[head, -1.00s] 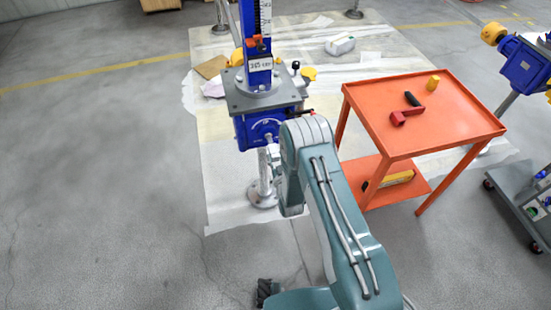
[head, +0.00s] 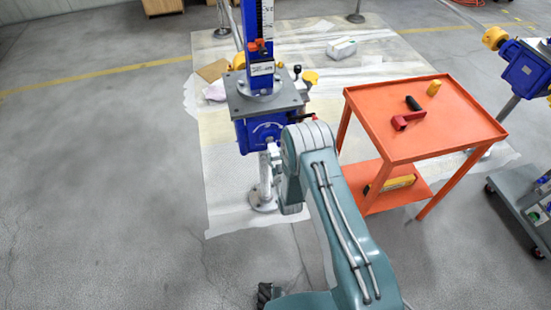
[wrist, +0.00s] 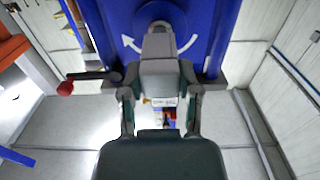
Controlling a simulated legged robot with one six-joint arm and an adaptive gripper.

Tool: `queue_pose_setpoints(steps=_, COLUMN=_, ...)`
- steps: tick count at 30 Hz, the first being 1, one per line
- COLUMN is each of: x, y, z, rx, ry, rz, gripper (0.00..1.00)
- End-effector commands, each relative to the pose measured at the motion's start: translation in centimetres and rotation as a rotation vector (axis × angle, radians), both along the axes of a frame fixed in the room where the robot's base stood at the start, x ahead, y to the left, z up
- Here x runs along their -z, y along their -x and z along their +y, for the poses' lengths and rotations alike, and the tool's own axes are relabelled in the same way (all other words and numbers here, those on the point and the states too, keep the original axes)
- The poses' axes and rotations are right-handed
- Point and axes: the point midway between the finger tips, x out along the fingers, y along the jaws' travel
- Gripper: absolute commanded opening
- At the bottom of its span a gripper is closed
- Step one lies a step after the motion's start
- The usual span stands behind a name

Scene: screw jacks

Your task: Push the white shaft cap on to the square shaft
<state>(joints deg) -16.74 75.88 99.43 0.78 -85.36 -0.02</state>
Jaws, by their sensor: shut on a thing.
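The blue screw jack (head: 262,128) stands upright at upper centre in the head view. Its blue housing (wrist: 212,40) fills the top of the wrist view, with white curved arrows on its face. My gripper (wrist: 160,72) is in front of this face, shut on the light grey-white shaft cap (wrist: 158,45). The cap is in line with the round boss between the arrows. The square shaft is hidden behind the cap and fingers, so I cannot tell how far the cap is on it. In the head view my arm hides most of the gripper and the cap.
A red-knobbed crank handle (wrist: 88,78) sticks out left of the housing in the wrist view. Floor at left is clear.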

Motion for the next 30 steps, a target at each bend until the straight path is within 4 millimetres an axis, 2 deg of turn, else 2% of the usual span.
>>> queue_pose_setpoints(steps=30, x=0.0, y=-2.1, z=0.6, rx=0.0, ry=0.0, rz=0.0, gripper=0.0)
